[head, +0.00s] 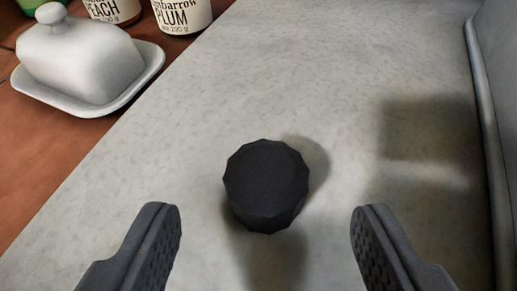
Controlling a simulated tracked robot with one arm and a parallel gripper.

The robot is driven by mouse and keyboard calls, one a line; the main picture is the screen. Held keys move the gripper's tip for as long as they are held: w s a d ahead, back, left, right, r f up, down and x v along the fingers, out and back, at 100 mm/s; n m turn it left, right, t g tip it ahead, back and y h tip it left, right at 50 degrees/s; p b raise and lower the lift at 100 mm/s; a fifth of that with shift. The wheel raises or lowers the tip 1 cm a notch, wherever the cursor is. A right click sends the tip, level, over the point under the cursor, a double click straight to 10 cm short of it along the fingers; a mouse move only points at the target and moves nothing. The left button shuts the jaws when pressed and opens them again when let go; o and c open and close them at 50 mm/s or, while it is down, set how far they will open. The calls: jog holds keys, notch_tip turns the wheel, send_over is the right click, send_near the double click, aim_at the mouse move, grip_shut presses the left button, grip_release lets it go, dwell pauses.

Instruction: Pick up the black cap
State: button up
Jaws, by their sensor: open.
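The black cap (266,185) is a short, faceted round piece lying on the grey stone-like counter (330,60), near the middle of the head view. My gripper (265,225) is open, with one dark finger at the lower left and one at the lower right. The cap shows between the two fingers and a little beyond their tips, and neither finger touches it. Nothing is held. How high the fingers are above the counter is hard to tell.
A white covered butter dish (85,60) stands at the upper left on a red-brown surface (40,145). Jars labelled peach (112,10) and plum (182,15) stand behind it. A grey raised edge (490,120) runs along the right. The counter around the cap is clear.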

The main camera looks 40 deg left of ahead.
aim_at(263, 204)
jog(key=x, duration=0.3)
jog(key=shift+w+a, duration=0.2)
jog(key=c, duration=1)
